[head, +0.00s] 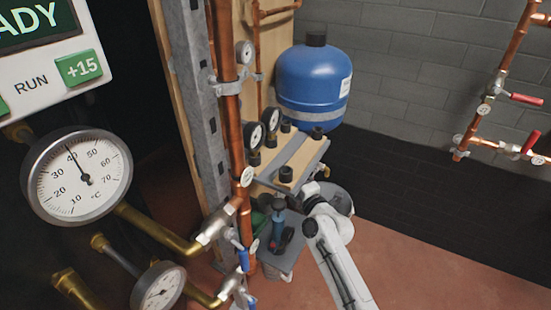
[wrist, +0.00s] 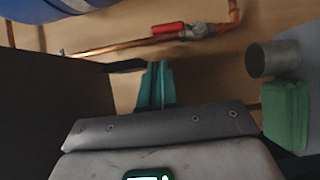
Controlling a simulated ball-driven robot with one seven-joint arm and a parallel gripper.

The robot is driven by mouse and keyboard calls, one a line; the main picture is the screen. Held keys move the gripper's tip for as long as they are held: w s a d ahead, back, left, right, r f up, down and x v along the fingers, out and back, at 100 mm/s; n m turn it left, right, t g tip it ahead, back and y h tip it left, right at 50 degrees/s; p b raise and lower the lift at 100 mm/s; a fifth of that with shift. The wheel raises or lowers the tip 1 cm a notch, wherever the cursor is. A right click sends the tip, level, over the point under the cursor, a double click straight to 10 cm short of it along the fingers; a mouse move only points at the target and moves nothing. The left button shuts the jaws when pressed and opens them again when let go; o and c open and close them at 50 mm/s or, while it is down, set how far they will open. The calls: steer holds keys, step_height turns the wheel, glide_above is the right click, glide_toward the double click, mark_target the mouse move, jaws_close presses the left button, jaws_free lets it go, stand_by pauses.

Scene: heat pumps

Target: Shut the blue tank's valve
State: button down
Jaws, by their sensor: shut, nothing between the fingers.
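The blue tank (head: 314,80) stands upright at the back, beside a wooden panel in the head view. Its edge shows at the top left of the wrist view (wrist: 30,10). In the wrist view a valve (wrist: 197,30) with a red lever (wrist: 168,29) sits on a copper pipe; the lever lies roughly along the pipe. My gripper (wrist: 155,85) has teal fingers, shut and empty, pointing towards the panel below the valve in the picture and apart from the lever. In the head view my arm hides the gripper, and I cannot make out this valve.
A large temperature dial (head: 82,175) and copper pipes stand close on the left. Blue-handled valves (head: 243,259) are low near the column. Two red-handled valves (head: 526,99) are on a far right pipe. The wrist view shows a metal cylinder (wrist: 270,59) and a green block (wrist: 286,115).

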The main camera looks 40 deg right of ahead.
steer(key=x, duration=1)
steer(key=shift+a+p, duration=0.1)
steer(key=shift+p, duration=0.25)
